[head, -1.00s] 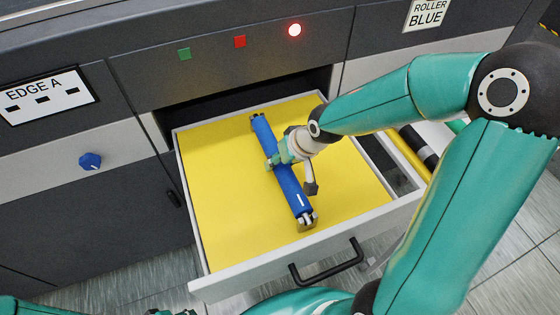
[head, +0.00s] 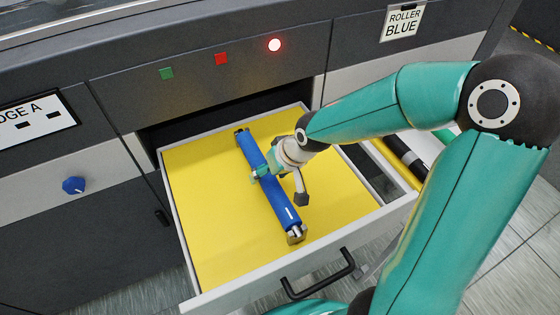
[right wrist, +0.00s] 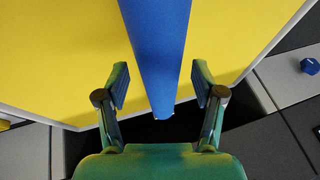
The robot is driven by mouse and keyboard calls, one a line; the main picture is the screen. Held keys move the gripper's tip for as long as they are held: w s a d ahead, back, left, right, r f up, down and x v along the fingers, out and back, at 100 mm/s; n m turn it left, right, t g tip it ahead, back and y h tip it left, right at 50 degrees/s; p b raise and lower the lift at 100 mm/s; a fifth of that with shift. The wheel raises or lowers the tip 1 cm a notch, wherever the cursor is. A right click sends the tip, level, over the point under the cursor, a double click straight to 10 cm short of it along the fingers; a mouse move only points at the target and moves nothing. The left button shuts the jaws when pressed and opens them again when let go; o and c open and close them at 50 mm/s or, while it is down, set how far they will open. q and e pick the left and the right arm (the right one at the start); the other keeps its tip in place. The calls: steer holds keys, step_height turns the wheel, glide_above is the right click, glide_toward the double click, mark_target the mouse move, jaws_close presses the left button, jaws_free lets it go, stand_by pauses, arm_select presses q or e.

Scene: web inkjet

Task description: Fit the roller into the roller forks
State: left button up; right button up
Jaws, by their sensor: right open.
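The blue roller (head: 280,198) lies lengthwise over the yellow drawer floor. I cannot tell how deep the ends sit in the forks. My right gripper (head: 260,172) is at the roller's middle. The right wrist view shows its open fingers (right wrist: 161,85) on either side of the roller (right wrist: 158,40), with a gap at each side. My left gripper is not in view.
The open drawer has a pale rim (head: 177,225) and a black handle (head: 318,275). A side compartment holds yellow and black rollers (head: 405,157). The dark machine front carries green (head: 166,74) and red (head: 221,58) buttons, a lit red lamp (head: 274,45) and a blue knob (head: 73,185).

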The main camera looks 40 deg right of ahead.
steer(key=v, duration=1)
steer(key=shift+r, duration=0.25)
steer(key=shift+s, duration=0.15)
